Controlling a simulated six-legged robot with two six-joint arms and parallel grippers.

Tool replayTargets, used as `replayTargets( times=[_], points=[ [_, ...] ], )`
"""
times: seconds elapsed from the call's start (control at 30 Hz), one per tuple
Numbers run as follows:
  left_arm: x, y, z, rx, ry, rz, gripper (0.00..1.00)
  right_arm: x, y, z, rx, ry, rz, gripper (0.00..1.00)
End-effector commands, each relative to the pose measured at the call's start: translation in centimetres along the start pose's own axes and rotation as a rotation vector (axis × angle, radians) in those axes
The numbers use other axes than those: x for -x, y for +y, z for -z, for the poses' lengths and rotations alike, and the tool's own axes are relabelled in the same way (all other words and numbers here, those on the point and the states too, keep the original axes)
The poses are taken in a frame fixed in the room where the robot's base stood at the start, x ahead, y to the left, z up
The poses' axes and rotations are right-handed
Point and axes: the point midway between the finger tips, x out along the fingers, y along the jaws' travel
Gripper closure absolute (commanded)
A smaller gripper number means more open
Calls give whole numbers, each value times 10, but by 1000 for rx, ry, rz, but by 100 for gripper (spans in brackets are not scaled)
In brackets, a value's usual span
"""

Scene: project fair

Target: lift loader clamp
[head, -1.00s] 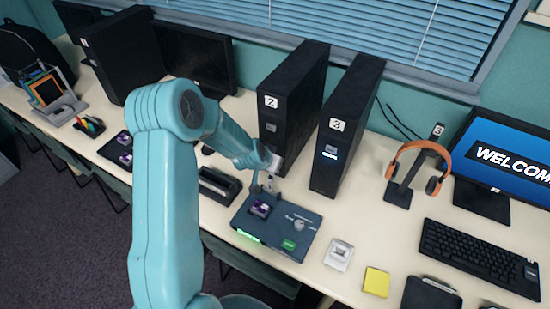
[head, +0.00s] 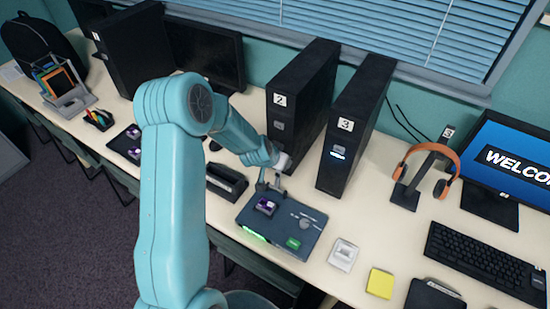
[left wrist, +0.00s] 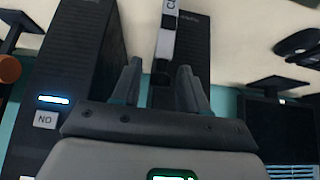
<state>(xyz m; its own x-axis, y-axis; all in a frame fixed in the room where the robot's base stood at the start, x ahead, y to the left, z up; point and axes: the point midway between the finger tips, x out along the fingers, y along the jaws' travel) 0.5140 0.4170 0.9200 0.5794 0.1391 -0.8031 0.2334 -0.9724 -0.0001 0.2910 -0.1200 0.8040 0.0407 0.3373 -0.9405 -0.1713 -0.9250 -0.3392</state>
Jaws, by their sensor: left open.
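The loader is a dark blue flat board (head: 309,240) on the desk, with a purple chip, a grey knob, a green label and a glowing green front edge. My left gripper (head: 270,186) is over its back left corner, pointing down. It is open. In the left wrist view, a narrow white and grey bar, apparently the loader clamp (left wrist: 168,38), shows between the spread fingers (left wrist: 157,78). I cannot tell whether the fingers touch it. In the head view the clamp is hard to separate from the gripper. My right gripper is not in view.
Tower 2 (head: 290,107) and tower 3 (head: 345,130) stand close behind the loader. A black holder (head: 226,181) lies left of it; a small white box (head: 343,254) and yellow pad (head: 380,283) lie right. An orange headset (head: 455,158) hangs on a stand further right.

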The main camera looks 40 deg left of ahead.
Motion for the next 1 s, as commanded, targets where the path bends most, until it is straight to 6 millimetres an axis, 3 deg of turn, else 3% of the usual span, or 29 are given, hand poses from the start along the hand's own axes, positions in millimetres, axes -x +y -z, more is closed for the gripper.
replayTargets(
  times=[0.23,0.4,0.6,0.77,1.0],
  points=[
    [54,-1,1,1,4,1,57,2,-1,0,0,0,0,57],
    [102,-1,2,2,4,1,57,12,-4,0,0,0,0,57],
    [143,-1,1,2,2,1,57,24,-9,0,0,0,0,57],
    [158,-1,0,1,2,1,57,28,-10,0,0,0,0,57],
    [160,-1,-2,1,0,0,57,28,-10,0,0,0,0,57]
  ],
)
